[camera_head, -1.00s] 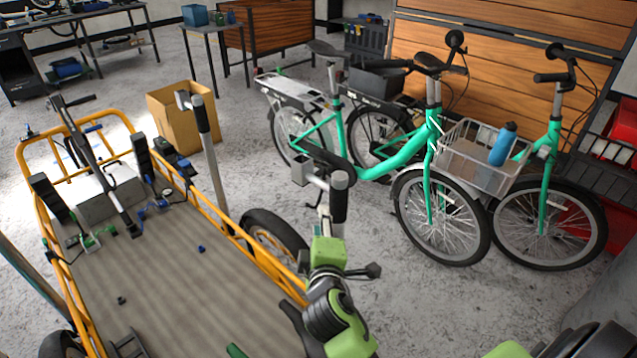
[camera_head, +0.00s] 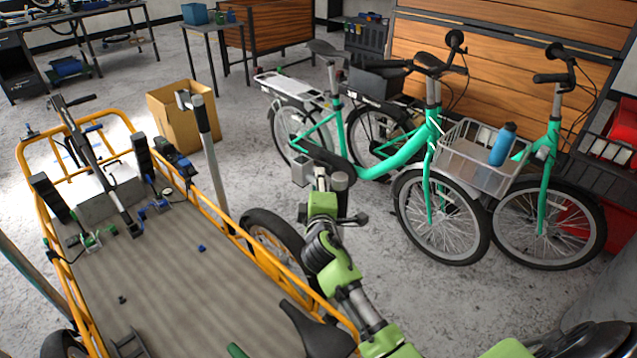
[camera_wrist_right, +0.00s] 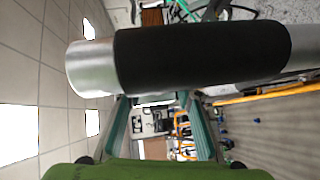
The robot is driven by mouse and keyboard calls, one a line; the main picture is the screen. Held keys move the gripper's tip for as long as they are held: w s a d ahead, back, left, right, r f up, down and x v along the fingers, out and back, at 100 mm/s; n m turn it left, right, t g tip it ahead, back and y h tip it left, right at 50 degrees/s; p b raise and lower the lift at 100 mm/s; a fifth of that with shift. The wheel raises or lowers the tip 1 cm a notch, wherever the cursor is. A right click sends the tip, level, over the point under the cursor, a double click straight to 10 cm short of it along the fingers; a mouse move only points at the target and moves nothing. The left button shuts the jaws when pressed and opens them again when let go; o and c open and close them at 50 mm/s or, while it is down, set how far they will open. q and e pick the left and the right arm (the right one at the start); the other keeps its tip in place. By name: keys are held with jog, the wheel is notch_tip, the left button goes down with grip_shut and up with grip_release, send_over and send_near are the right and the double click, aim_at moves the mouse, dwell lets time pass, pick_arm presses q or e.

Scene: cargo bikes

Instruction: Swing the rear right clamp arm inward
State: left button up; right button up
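A grey clamp arm with a blocky end (camera_head: 302,171) stands at the nearer right post (camera_head: 340,181), in the middle of the head view. The block lies left of the post's round top. My right gripper (camera_head: 322,178) is at this clamp arm and post, and my green arm hides most of the post. In the right wrist view, a black-sleeved silver cylinder (camera_wrist_right: 200,58) crosses close to the camera. The teal fingers of the right gripper (camera_wrist_right: 157,108) stand apart, with their tips partly hidden behind it. I cannot tell whether they touch the clamp arm. My left gripper is out of view.
The orange-framed cargo bike (camera_head: 160,290) fills the left, with small parts on its bed. Another post with a clamp arm (camera_head: 205,130) stands farther back. Teal bicycles (camera_head: 395,160) stand at right. A cardboard box (camera_head: 172,122) is on the floor.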

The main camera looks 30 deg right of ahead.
jog(key=shift+w+d, duration=0.15)
jog(key=shift+w, duration=0.1)
grip_shut()
